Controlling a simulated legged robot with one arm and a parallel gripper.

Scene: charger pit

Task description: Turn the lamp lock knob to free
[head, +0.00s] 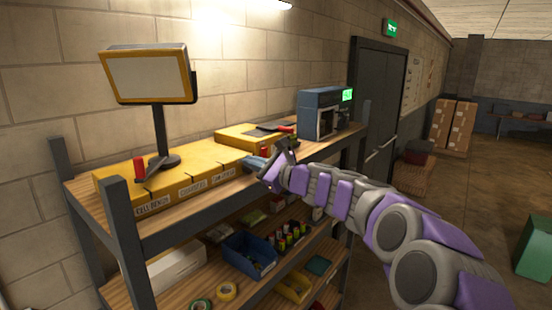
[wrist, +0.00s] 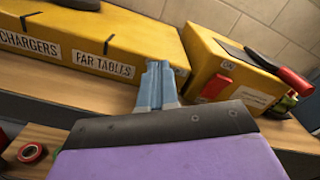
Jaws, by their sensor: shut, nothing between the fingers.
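The lamp (head: 150,77), a yellow-framed panel on a dark post and round base, stands on a long yellow box (head: 180,180) on the shelf top. No part reads clearly as the lock knob; a red upright cylinder (head: 139,170) stands by the lamp base, and a red lever handle (wrist: 296,84) lies on the second yellow box (wrist: 230,75). My gripper (head: 256,163) is shut and empty, right of the lamp, near the front shelf edge.
A blue device with a green display (head: 322,110) stands at the shelf's right end. Lower shelves hold a blue bin (head: 248,258), tape rolls (head: 227,291) and batteries. The front shelf post (head: 125,235) rises at left. Open floor lies to the right.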

